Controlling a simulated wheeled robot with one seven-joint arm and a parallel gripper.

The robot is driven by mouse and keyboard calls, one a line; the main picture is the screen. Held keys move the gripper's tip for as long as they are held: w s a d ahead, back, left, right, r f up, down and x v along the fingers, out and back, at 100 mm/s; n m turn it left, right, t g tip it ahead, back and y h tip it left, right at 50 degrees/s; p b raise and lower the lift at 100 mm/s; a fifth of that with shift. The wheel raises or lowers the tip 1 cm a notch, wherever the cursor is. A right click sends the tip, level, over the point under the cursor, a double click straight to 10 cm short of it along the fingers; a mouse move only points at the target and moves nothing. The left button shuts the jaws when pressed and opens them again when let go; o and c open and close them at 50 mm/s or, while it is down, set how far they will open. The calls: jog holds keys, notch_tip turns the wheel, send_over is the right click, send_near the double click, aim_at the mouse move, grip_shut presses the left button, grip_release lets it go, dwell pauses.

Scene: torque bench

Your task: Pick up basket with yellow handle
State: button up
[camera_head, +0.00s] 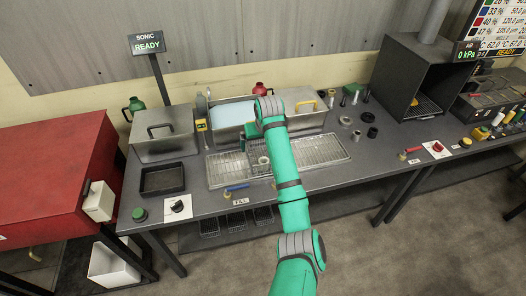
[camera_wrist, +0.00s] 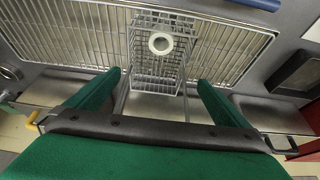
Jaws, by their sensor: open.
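A wire basket (camera_wrist: 160,70) with a pale ring (camera_wrist: 160,43) in it stands on the drain rack. In the head view the basket (camera_head: 260,166) shows partly behind my arm. My gripper (camera_wrist: 158,82) is open and empty, with its green fingers apart on either side of the basket's wire frame. Two thin bars run from this basket towards my palm, and their end is hidden, so I cannot tell its handle colour. A yellow handle (camera_head: 305,103) shows at the right end of the bath; it seems to be at the left in the wrist view (camera_wrist: 36,121).
The drain rack (camera_head: 325,150) lies in front of the bath (camera_head: 225,115). A lidded steel box (camera_head: 163,150) and a black tray (camera_head: 162,180) stand to the left. A blue lever (camera_head: 236,187) is at the front edge. Loose rings (camera_head: 367,117) lie to the right.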

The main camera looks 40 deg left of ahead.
send_over(260, 155)
jog(key=s+d, duration=0.2)
jog(key=shift+w+f, duration=0.15)
jog(key=shift+f, duration=1.6)
jog(key=shift+w+f, duration=0.1)
jog(key=shift+f, duration=1.65)
jog(key=shift+s+a, duration=0.1)
jog(key=shift+a, duration=0.05)
jog(key=c, duration=1.1)
